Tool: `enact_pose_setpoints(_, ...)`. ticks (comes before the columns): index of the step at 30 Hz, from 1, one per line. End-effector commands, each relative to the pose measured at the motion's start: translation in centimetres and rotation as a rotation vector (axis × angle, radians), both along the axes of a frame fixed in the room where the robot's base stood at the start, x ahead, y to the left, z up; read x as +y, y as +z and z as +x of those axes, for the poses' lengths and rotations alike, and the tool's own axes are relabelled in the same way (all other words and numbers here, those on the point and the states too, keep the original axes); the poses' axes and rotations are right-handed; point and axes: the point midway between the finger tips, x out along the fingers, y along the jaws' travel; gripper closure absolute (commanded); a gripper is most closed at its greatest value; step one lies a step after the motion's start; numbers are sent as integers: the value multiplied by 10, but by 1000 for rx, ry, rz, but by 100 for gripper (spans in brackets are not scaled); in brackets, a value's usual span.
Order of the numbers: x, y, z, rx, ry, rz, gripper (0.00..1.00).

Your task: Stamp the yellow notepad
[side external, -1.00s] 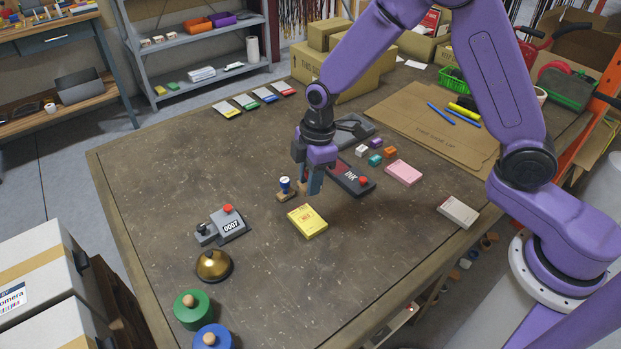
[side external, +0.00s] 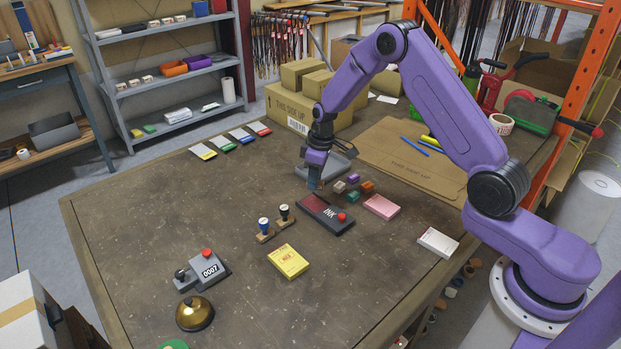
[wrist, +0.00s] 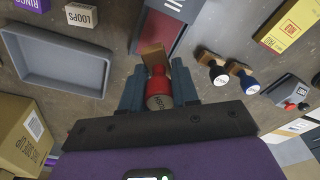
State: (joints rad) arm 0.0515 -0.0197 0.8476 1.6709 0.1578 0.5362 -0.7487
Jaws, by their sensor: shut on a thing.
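The yellow notepad (side external: 288,261) lies flat on the table, well in front of my gripper (side external: 314,187); part of it shows in the wrist view (wrist: 291,26). My gripper is shut on a red stamp (wrist: 158,86) with a wooden base, seen between the fingers in the wrist view. In the side view the fingers hide this stamp. My gripper is at the far left end of the ink pad (side external: 326,214). The stamp's base overlaps the pad's edge in the wrist view; I cannot tell whether they touch.
A grey tray (wrist: 55,65) lies behind my gripper. A numbering device (side external: 207,269), a brass bell (side external: 195,314), a pink pad (side external: 382,206) and small blocks lie around.

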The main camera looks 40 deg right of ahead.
Motion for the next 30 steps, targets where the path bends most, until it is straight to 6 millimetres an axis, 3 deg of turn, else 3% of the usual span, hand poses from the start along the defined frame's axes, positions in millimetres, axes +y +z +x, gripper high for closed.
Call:
enact_pose_setpoints(15,1,-45,0,1,2,0,90)
enact_pose_setpoints(30,1,-52,0,-1,3,0,90)
